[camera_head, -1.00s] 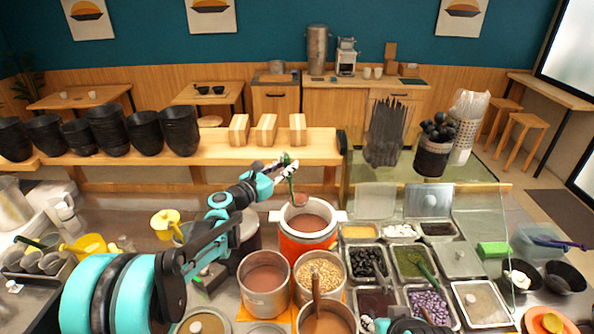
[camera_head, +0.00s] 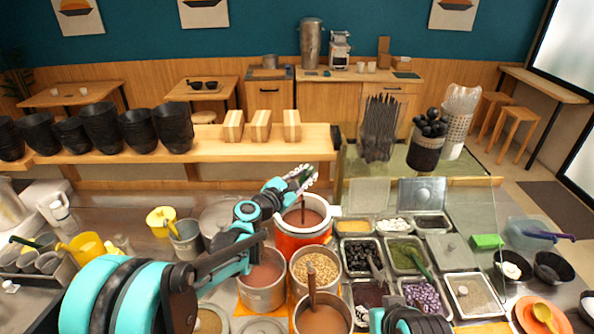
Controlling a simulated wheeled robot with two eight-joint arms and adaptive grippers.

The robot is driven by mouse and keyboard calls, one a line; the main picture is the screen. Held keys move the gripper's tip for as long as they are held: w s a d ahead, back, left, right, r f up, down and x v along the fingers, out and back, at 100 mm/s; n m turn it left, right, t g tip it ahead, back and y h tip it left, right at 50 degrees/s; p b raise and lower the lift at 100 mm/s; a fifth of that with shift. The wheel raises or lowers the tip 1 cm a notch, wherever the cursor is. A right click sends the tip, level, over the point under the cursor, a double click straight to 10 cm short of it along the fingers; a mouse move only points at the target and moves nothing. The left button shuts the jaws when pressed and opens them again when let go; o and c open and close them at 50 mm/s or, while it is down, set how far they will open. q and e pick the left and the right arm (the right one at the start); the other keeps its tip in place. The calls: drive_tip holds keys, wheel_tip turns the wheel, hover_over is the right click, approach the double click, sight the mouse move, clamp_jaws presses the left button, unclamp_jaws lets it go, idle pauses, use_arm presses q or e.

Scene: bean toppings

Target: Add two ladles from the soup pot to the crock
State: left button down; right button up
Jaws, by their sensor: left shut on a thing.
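An orange pot with a white rim (camera_head: 281,239), likely the crock, holds reddish-brown liquid. A steel pot (camera_head: 262,295) just in front of it to the left holds similar liquid; I cannot tell for certain which is the soup pot. My left gripper (camera_head: 304,180) is above the orange pot's far side, shut on a ladle (camera_head: 303,212). The ladle's handle hangs down toward the liquid, and its bowl is not clearly seen. My right arm shows at the bottom edge, and its gripper's jaws cannot be made out.
A steel pot of beans (camera_head: 316,269) and a pot of brown liquid with a wooden handle (camera_head: 323,321) stand close in front. Topping trays (camera_head: 408,254) fill the right side. A wooden shelf (camera_head: 225,150) with black bowls runs behind.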

use_arm(q)
drive_tip(key=s+d+f+m+y+b, duration=0.1)
drive_tip(key=s+d+f+m+b, duration=0.1)
drive_tip(key=d+f+m+b, duration=0.1)
drive_tip(key=s+d+f+m+y+b, duration=0.1)
drive_tip(key=s+d+f+m+b, duration=0.2)
drive_tip(key=d+f, duration=0.5)
drive_tip(key=shift+s+f+m+b, duration=0.35)
drive_tip(key=shift+m+b, duration=0.35)
drive_tip(key=shift+m, duration=0.6)
idle(0.3)
